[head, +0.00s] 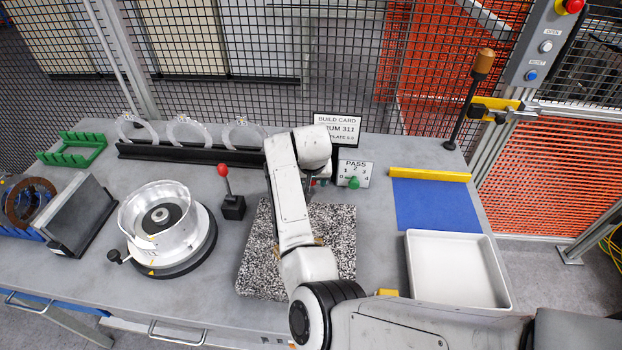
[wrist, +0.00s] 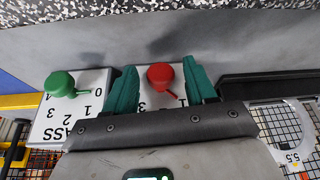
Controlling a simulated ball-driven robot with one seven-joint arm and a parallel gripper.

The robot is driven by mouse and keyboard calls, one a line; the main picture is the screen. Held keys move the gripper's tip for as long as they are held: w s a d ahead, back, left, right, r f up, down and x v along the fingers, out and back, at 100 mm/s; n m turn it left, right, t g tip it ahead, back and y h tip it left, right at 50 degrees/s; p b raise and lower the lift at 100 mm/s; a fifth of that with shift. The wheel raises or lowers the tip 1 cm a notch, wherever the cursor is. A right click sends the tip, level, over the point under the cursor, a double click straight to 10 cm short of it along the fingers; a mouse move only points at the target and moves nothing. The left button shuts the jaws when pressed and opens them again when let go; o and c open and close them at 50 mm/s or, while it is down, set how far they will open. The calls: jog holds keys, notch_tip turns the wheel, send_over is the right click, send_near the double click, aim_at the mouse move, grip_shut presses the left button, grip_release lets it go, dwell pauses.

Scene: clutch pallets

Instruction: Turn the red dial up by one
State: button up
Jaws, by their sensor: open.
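The red dial (wrist: 160,76) is a round knob with a thin pointer, on a white numbered plate. In the wrist view, which is upside down to the print, its pointer slants down right, close to the 1. A 3 shows at lower left; the other numerals are hidden. My gripper (wrist: 160,66) is open, with one teal finger on each side of the knob. I cannot tell if either finger touches it. In the head view my arm hides most of the dial and gripper; a bit of red (head: 311,181) shows beside the arm.
A green dial (wrist: 60,84) on its own PASS plate (wrist: 45,120) stands close beside the red one. A black rack (head: 190,154) with clear rings is behind. A speckled slab (head: 340,245) lies in front. A white tray (head: 458,296) and blue mat (head: 437,207) are right.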

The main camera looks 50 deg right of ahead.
jog(key=c, duration=1)
jog(key=shift+s+d+r+y+p, duration=0.1)
jog(key=shift+y+p, duration=0.2)
jog(key=shift+p, duration=0.05)
jog(key=shift+t, duration=0.4)
jog(key=shift+s+d+m+t+y+p, duration=0.15)
jog(key=shift+m+t+y+p, duration=0.15)
jog(key=shift+t+y+p, duration=0.35)
jog(key=t+y, duration=0.1)
jog(key=t, duration=0.2)
jog(key=shift+s+d+f+m+y, duration=0.1)
jog(key=shift+s+f+m+y, duration=0.05)
jog(key=shift+f+m+y, duration=0.2)
jog(key=shift+m+t+y+b, duration=0.25)
jog(key=shift+t+y+b, duration=0.35)
jog(key=shift+t, duration=0.15)
